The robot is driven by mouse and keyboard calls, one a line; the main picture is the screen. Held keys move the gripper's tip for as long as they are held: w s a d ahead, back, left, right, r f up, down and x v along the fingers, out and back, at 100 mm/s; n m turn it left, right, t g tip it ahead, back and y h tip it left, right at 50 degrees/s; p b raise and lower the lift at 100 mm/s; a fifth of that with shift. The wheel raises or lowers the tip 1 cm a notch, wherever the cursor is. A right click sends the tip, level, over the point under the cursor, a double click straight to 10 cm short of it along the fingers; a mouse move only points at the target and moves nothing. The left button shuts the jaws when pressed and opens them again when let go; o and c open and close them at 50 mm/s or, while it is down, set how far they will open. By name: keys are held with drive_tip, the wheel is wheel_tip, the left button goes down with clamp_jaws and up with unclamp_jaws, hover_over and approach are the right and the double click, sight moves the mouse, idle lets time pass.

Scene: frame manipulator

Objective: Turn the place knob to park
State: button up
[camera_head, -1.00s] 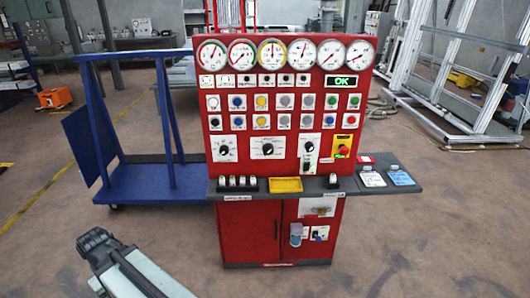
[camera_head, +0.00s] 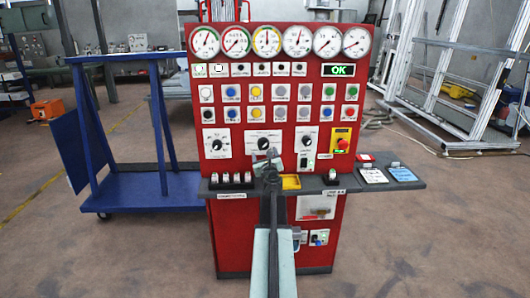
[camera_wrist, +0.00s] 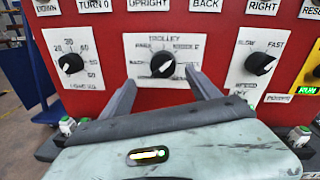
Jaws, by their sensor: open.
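The red control panel (camera_head: 276,110) faces me with a row of three black rotary knobs on white plates. The middle knob (camera_head: 263,143) is also near the centre of the wrist view (camera_wrist: 163,66). Its plate carries small position words that are too blurred to read surely, and I cannot tell its setting. My gripper (camera_head: 269,158) is in front of the panel, just below the middle knob in the head view. In the wrist view its two fingers (camera_wrist: 162,86) are spread, pointing at the panel on either side below the middle knob, with nothing between them.
A left knob (camera_wrist: 70,63) and a right knob (camera_wrist: 260,64) flank the middle one. A red emergency button (camera_head: 342,144) sits at the right. A blue cart (camera_head: 150,189) stands at the left.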

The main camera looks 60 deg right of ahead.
sight(264, 146)
drive_tip(key=x, duration=0.8)
drive_tip(key=shift+s+d, duration=0.15)
drive_tip(key=shift+s, duration=0.05)
drive_tip(key=c, duration=1.3)
drive_tip(key=shift+d, duration=0.1)
drive_tip(key=shift+c, duration=0.3)
